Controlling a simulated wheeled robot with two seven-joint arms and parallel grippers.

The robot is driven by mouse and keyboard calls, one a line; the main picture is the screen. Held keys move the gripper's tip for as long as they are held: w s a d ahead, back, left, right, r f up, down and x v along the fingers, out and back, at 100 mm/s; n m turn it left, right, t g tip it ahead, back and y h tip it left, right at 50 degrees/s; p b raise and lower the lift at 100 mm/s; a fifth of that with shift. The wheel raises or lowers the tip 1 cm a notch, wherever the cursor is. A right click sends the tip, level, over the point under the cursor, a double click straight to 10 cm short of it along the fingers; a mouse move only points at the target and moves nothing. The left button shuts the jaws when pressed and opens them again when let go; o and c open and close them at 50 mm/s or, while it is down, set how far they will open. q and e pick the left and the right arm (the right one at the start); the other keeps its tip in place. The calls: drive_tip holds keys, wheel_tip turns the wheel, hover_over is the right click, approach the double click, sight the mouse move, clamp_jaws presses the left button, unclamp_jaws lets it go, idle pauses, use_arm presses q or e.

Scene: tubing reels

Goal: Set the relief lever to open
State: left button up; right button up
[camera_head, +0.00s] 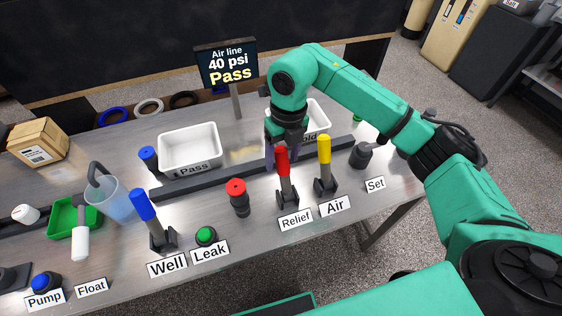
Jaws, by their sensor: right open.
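The relief lever (283,163) has a red handle on a dark base, above a white "Relief" label (296,220), and stands nearly upright. My right gripper (284,155) points down at the top of the red handle, from behind it in the head view. Its purple fingers are apart, and the handle top shows between them. I cannot tell whether they touch it. The lever's base is in plain view. My left gripper is not in view.
The yellow Air lever (324,150) stands close on the right, and a red-topped dark knob (237,197) on the left. The blue Well lever (145,206) and green Leak button (206,236) are further left. A sign (226,64) reads "Air line 40 psi Pass".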

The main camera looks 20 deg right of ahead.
sight(281, 167)
wheel_tip(281, 167, down, 3)
drive_tip(key=shift+a+f+p, duration=0.1)
drive_tip(key=shift+p, duration=0.2)
drive_tip(key=shift+f, duration=0.35)
drive_tip(key=shift+a, duration=0.1)
drive_tip(key=shift+c, duration=0.3)
drive_tip(key=shift+f, duration=0.1)
drive_tip(key=c, duration=1)
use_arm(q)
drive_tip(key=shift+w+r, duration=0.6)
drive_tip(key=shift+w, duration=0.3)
use_arm(e)
clamp_jaws()
